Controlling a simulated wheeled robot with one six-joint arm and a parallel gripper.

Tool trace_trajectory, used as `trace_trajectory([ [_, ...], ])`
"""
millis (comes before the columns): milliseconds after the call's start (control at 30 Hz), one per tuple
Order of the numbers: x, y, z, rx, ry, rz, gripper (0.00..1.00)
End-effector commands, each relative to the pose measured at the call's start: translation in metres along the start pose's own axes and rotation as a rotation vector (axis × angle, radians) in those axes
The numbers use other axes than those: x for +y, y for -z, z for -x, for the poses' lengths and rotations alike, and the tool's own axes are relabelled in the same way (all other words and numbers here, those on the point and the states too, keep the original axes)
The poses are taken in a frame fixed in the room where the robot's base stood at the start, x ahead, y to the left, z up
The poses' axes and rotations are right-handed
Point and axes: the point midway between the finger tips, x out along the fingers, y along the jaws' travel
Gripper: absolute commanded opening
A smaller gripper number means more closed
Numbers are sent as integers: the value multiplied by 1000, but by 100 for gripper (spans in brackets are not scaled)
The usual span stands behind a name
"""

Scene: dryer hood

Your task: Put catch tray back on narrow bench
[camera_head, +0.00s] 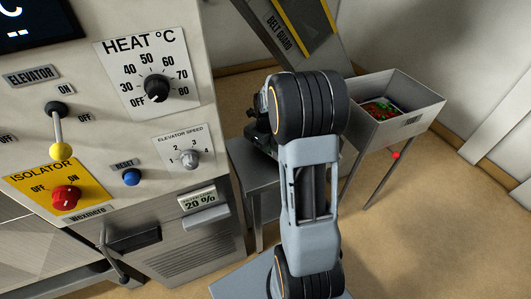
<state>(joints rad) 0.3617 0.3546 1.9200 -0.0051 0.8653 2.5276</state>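A narrow grey bench (250,177) stands on the floor beside the machine's right side, partly hidden by my arm. My gripper (258,136) shows only as dark parts to the left of my arm's black joint, over the bench in the picture. My arm hides most of it, so I cannot tell whether its fingers are open or shut, or whether it holds anything. I cannot make out a catch tray for certain; it may be hidden behind my arm.
The dryer panel (100,120), with knobs and a yellow-tipped lever (59,140), fills the left. A metal bin (405,125) on legs, with red and green contents, stands right. A belt guard (295,30) slopes behind. Floor at lower right is clear.

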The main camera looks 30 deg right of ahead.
Motion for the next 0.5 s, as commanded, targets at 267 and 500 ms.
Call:
trace_trajectory([
  [267,1,-5,-26,2,-1,1,0],
  [500,1,-6,-36,-1,1,1,0],
])
